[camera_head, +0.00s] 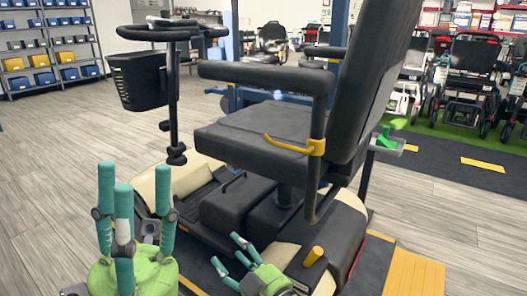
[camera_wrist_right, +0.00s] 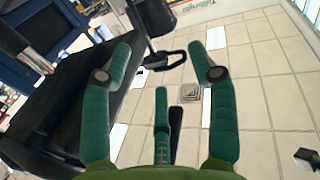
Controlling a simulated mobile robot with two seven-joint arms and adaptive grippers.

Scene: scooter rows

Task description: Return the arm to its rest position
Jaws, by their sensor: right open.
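My left gripper (camera_head: 137,190) stands at the lower left of the head view with its teal fingers pointing up. It is open and empty, in front of the scooter's cream-and-black base. My right gripper (camera_head: 230,256) is low in the middle of the head view, near the scooter's rear deck, with its fingers pointing up and left. In the right wrist view its fingers (camera_wrist_right: 158,72) are spread, with nothing between them. The scooter (camera_head: 250,145) fills the middle of the head view, with a black seat, armrests and a yellow lever (camera_head: 290,145).
A yellow knob (camera_head: 313,257) stands beside my right gripper on the scooter's rear. The tiller carries a black basket (camera_head: 138,79). A small grey tray (camera_head: 400,147) with a green item sits behind the seat. Wood floor (camera_head: 60,150) is clear at left; wheelchairs (camera_head: 472,75) stand at right.

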